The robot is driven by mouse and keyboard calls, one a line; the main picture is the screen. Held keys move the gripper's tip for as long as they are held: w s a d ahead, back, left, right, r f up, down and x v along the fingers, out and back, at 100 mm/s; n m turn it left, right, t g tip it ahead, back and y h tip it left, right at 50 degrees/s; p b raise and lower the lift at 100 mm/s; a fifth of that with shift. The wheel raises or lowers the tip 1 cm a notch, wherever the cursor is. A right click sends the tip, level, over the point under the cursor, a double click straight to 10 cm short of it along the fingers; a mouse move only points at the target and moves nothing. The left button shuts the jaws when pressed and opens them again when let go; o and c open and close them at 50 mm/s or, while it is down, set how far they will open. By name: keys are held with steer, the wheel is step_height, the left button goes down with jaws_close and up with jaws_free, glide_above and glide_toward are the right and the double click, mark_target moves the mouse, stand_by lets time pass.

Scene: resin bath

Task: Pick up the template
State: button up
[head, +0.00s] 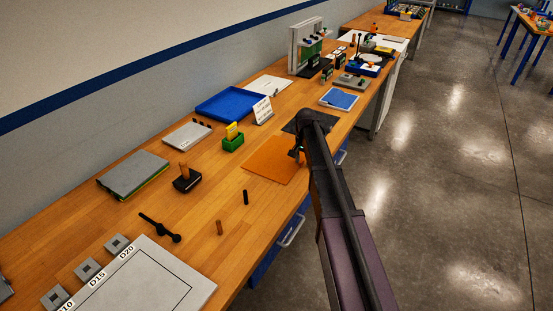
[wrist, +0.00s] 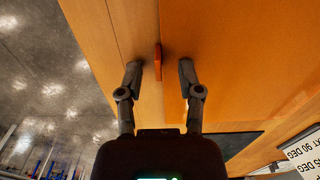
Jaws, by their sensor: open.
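The orange flat sheet (head: 270,162), which I take to be the template, lies on the wooden bench near its front edge. In the wrist view the sheet (wrist: 240,60) fills the right side. A narrow red-orange upright piece (wrist: 158,58) stands at its edge; I cannot tell whether it is part of the sheet. My gripper (head: 296,154) is low over the sheet's right side in the head view. In the wrist view my gripper (wrist: 159,74) is open, with its fingers on either side of the narrow piece and apart from it.
A dark mat (head: 297,124) lies just beyond the sheet. A green block holder (head: 233,144), a blue tray (head: 230,105) and a white sign (head: 263,110) stand behind. Two small pegs, one black (head: 246,197) and one brown (head: 219,228), are nearer. The bench's front edge is close.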

jaws_close()
steer(key=shift+r, duration=0.15)
stand_by(0.4)
step_height(320, 180, up, 3)
steer(key=p, duration=0.3)
steer(key=s+d+r+p, duration=0.1)
steer(key=s+d, duration=0.2)
steer(key=s, duration=0.4)
steer(key=s+d+p, duration=0.1)
steer(key=s+d, duration=0.3)
steer(key=s, duration=0.3)
steer(key=shift+d+r, duration=0.25)
steer(key=shift+r, duration=0.1)
